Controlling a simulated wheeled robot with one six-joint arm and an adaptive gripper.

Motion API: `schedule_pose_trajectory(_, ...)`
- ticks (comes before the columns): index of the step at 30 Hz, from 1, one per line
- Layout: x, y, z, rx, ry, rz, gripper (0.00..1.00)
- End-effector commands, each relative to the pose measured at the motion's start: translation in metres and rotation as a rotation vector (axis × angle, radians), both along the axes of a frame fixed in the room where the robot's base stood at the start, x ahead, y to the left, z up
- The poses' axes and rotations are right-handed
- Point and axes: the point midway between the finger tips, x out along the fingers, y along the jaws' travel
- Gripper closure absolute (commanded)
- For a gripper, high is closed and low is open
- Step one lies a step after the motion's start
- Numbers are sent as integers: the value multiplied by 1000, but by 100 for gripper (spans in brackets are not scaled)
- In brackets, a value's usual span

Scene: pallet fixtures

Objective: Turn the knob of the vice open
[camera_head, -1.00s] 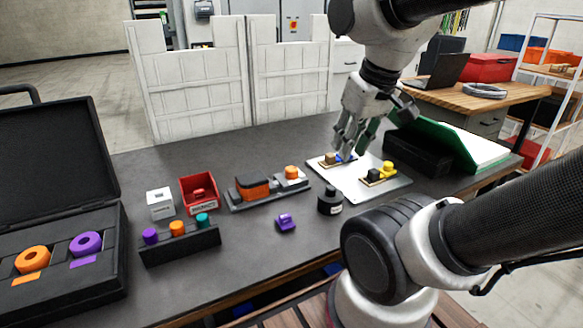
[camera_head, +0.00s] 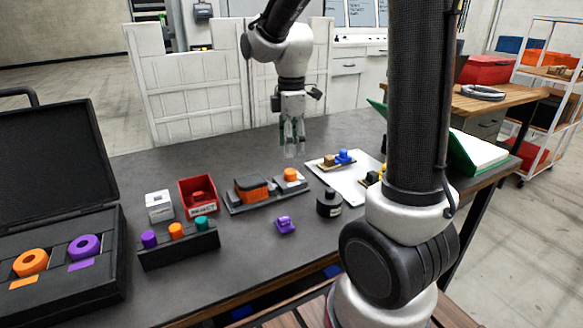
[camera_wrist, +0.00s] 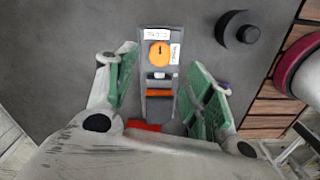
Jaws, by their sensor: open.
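The vice (camera_head: 268,196) is a dark grey fixture with an orange block, lying on the dark table. Its round orange knob (camera_head: 291,175) sits at its right end on a light grey block. In the wrist view the knob (camera_wrist: 159,54) shows a dark pointer mark, with white labels above and beside it. My gripper (camera_head: 293,152) hangs pointing down, above and behind the vice's knob end, apart from it.
A white board (camera_head: 350,185) with blue and yellow knobbed parts lies to the right. A black round knob (camera_head: 328,203) and a small purple piece (camera_head: 286,225) stand in front. A red bin (camera_head: 198,194), a peg block (camera_head: 180,245) and an open case (camera_head: 60,235) are at left.

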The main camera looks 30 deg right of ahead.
Motion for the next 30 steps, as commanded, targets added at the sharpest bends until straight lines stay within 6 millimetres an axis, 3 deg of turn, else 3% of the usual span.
schedule_pose_trajectory(13, -1, 0, -66, 0, 4, 5, 48)
schedule_pose_trajectory(24, -1, 0, -75, 0, 1, 4, 48)
schedule_pose_trajectory(25, -1, 0, -75, 0, 1, 4, 49)
schedule_pose_trajectory(30, -1, 0, -75, 0, 1, 4, 80)
